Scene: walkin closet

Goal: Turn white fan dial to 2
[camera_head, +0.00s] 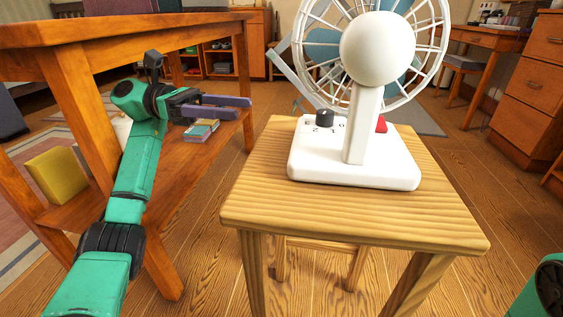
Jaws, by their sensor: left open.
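The white fan (357,151) stands upright on a small wooden stool, its round motor housing and wire cage above a white base. A dark dial (324,118) sits at the left of the base top, with printed marks beside it; I cannot tell its exact setting. A red part (381,124) shows at the right of the base, partly behind the post. My left gripper (248,107), with purple-grey fingers, is to the left of the dial, apart from it, open and empty. Only a green piece of my right arm shows at the lower right corner; its gripper is out of view.
The wooden stool (300,211) has clear top space in front of the fan. A wooden table (110,28) with a lower shelf stands at the left, holding books (201,130) and a yellow box (58,175). Drawers (535,85) stand at the right. Open floor lies between.

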